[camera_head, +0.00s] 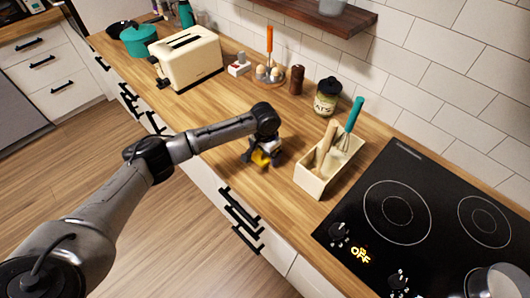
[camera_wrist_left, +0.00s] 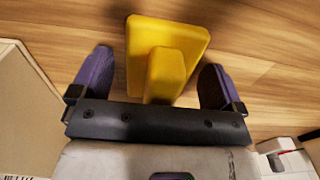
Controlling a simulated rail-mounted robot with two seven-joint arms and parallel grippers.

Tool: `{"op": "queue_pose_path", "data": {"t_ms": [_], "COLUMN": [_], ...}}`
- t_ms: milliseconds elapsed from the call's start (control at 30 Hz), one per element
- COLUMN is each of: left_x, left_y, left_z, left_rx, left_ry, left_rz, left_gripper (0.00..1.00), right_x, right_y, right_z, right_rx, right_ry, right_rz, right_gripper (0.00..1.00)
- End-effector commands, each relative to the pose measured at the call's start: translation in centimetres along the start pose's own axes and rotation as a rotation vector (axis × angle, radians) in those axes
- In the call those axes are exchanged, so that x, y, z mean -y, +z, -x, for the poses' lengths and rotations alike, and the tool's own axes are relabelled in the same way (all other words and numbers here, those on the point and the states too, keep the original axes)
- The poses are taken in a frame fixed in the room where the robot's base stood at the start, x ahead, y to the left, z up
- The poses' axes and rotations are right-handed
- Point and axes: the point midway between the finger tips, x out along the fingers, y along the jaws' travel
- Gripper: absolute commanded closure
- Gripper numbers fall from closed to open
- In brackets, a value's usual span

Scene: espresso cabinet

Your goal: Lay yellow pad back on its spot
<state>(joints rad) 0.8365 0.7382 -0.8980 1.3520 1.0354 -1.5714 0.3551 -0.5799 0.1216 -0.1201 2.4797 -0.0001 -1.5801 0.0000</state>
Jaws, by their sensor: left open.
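The yellow pad (camera_head: 261,159) is on the wooden counter near its front edge, mostly hidden by my left gripper in the head view. In the left wrist view the yellow pad (camera_wrist_left: 168,48) shows as a flat plate with a raised block-like grip. My left gripper (camera_wrist_left: 155,80) is open, with one dark purple finger on each side of the raised grip. Gaps show on both sides, so the fingers do not press it. The left gripper also shows in the head view (camera_head: 262,152), above the counter. My right gripper is not in view.
A cream utensil box (camera_head: 311,184) with a whisk stands right of the gripper, beside the black cooktop (camera_head: 390,210). A toaster (camera_head: 190,60), an egg holder (camera_head: 267,80), a brown shaker (camera_head: 296,80) and a jar (camera_head: 326,97) stand farther back. Counter left of the gripper is clear.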

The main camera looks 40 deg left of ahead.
Motion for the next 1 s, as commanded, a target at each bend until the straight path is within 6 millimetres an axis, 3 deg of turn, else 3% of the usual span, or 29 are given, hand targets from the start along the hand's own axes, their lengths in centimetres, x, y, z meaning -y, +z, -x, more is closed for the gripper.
{"op": "queue_pose_path", "data": {"t_ms": [600,1000], "left_x": [0.0,0.0], "left_y": [-0.1,0.0], "left_z": [10.1,11.9], "left_rx": [-0.003,0.0], "left_ry": [0.001,0.001], "left_rz": [0.0,0.0], "left_gripper": [0.06,0.06], "right_x": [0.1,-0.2], "right_y": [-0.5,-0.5], "right_z": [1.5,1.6], "right_rx": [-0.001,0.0], "right_ry": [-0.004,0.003], "right_rz": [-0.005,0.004], "right_gripper": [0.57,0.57]}}
